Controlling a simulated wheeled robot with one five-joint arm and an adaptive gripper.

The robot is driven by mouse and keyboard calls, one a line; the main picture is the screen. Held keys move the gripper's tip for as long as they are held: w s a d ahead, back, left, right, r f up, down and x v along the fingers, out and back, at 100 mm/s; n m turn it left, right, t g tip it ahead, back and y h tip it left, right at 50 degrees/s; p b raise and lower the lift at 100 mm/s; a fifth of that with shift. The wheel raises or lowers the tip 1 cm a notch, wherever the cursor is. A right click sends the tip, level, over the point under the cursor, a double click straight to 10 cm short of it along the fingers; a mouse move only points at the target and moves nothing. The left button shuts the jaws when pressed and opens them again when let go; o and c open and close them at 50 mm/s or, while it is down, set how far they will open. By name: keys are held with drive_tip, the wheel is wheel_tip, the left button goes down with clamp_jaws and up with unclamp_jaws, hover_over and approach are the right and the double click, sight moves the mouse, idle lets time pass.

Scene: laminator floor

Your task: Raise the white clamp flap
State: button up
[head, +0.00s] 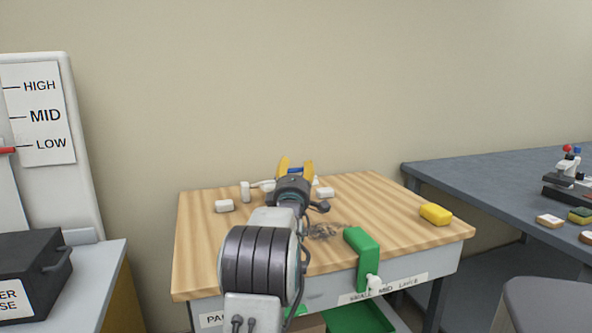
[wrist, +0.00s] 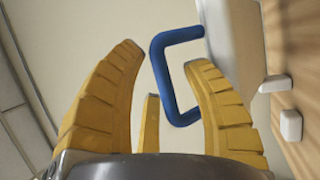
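My gripper (head: 296,164) is over the wooden bench, with its yellow fingers pointing away from the head camera. In the wrist view my gripper (wrist: 168,58) is open, and a blue U-shaped handle (wrist: 163,80) shows between its fingers. The right finger hides part of the handle's lower end. I cannot tell whether any finger touches it. The handle joins a pale panel (wrist: 216,45), which looks like the white clamp flap, at the upper right. In the head view my arm and gripper hide most of the flap, and its angle cannot be told.
Small white blocks (head: 224,206) lie on the wooden bench (head: 200,245). A green block (head: 360,243) with a white knob is at the front edge, and a yellow block (head: 435,213) is at the right. A grey table (head: 480,175) stands to the right, a black box (head: 30,270) at left.

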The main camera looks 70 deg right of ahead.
clamp_jaws()
idle(0.3)
